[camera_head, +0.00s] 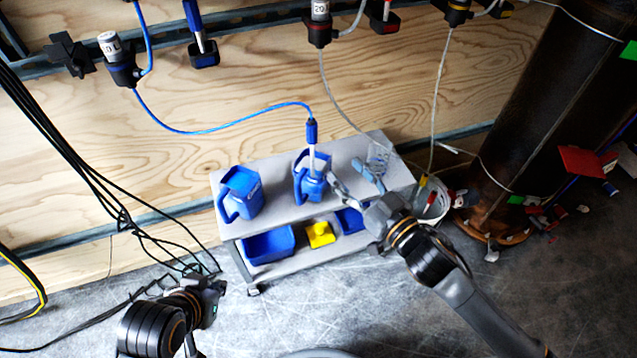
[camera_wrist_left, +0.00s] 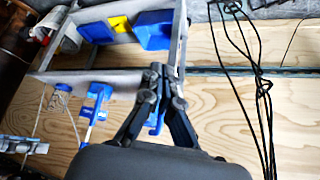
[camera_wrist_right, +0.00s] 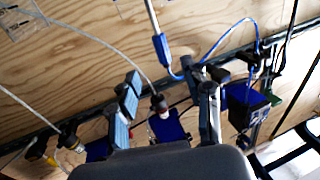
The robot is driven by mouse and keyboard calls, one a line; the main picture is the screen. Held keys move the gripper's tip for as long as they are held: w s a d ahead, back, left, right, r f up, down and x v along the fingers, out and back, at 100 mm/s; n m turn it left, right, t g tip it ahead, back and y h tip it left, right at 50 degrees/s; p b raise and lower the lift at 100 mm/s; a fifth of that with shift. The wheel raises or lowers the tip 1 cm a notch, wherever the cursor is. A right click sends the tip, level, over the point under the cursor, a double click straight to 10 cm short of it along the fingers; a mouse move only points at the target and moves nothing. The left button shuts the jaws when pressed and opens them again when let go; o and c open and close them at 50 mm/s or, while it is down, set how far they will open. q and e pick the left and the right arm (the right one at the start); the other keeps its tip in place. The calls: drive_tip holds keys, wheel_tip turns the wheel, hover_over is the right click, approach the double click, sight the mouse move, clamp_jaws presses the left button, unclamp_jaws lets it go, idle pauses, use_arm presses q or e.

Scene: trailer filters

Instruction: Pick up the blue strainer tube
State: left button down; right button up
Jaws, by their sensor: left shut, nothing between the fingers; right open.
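The blue strainer tube (camera_head: 312,133) has a blue top and a pale lower part. It stands upright in a blue jug (camera_head: 302,184) on the cart, with a blue hose curving from its top to the wall. In the right wrist view its blue part (camera_wrist_right: 161,47) shows beyond my fingers, its pale part running to the upper edge. My right gripper (camera_head: 350,177) is open and empty, to the right of the tube and apart from it. My left gripper (camera_head: 213,292) is shut and empty, low at the left before the cart; its fingers also show in the left wrist view (camera_wrist_left: 162,72).
The grey cart (camera_head: 285,225) holds another blue jug (camera_head: 240,193) at its left. Blue bins (camera_head: 268,246) and a yellow item (camera_head: 320,235) sit on its lower shelf. Black cables (camera_head: 85,170) hang at the left. A dark column (camera_head: 545,90) stands at the right.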

sight(315, 140)
drive_tip(key=b+x, duration=0.1)
drive_tip(key=x, duration=0.7)
drive_tip(key=shift+r, duration=0.1)
drive_tip(key=b+x, duration=0.2)
drive_tip(key=x, duration=0.3)
drive_tip(key=shift+w, duration=0.1)
drive_tip(key=shift+w+a, duration=0.15)
use_arm(q)
drive_tip(key=w+d+r+t+h, duration=0.2)
drive_tip(key=w+d+r+t, duration=0.2)
drive_tip(key=w+r+t, duration=0.4)
drive_tip(key=shift+w+r, duration=0.95)
drive_tip(key=shift+w, duration=0.05)
use_arm(e)
drive_tip(key=shift+c, duration=0.2)
clamp_jaws()
